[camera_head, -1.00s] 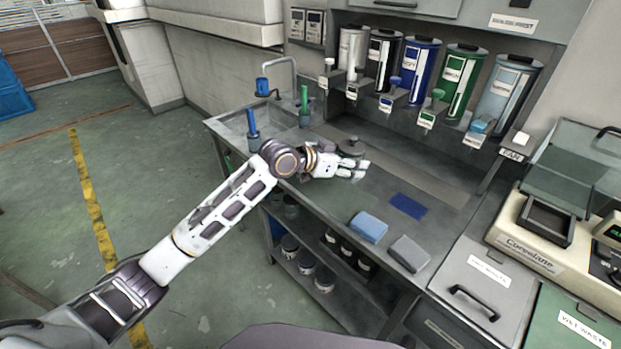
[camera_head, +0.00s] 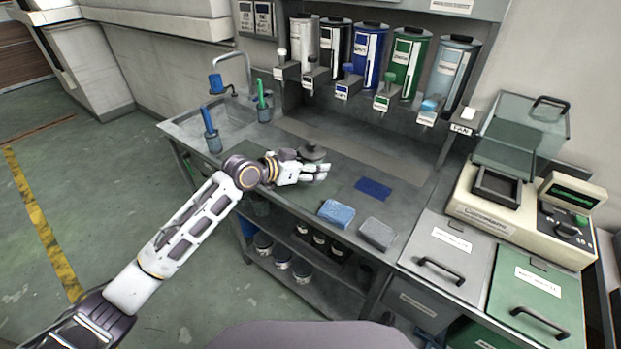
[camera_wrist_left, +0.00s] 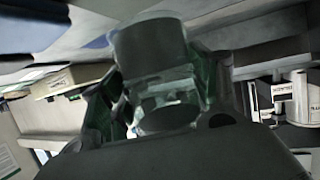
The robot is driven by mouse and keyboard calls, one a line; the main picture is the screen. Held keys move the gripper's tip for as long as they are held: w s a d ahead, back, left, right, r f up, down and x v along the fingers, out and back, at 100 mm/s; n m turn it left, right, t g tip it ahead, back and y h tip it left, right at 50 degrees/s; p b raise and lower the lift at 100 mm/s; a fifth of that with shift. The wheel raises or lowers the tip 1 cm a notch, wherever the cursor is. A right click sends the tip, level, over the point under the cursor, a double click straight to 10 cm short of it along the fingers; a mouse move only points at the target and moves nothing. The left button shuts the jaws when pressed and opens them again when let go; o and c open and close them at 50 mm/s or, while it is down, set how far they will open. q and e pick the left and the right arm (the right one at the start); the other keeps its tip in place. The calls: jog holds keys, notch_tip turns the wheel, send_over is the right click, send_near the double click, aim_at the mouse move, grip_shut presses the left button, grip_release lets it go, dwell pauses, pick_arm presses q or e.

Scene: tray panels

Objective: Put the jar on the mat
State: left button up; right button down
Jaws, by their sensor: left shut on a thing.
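The jar (camera_head: 313,152) shows in the head view as a dark round top just behind my left fingers; its lower part is hidden. My left gripper (camera_head: 318,170) reaches in from the left over the bench and is shut on the jar. In the left wrist view, the jar (camera_wrist_left: 150,48) sits between the fingers, with a dark end and a clear, glassy part. The flat blue mat (camera_head: 373,188) lies bare on the bench, to the right of my left gripper and apart from it. My right gripper is out of view.
A blue sponge (camera_head: 336,213) and a grey block (camera_head: 377,233) lie near the bench's front edge. Blue (camera_head: 211,138) and green (camera_head: 263,108) brushes stand in holders at the left. Several dispensers line the back wall. A scale (camera_head: 510,215) stands at the right.

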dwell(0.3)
pick_arm(q)
jog(key=shift+f, duration=0.15)
notch_tip(320, 180, down, 4)
jog(key=shift+r, duration=0.1)
jog(key=shift+f, duration=0.45)
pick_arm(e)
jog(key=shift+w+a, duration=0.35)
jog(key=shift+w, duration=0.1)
pick_arm(q)
jog(key=shift+f, duration=0.1)
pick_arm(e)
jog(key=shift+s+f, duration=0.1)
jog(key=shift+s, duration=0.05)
pick_arm(q)
jog(key=o, duration=1.4)
jog(key=shift+o, duration=0.2)
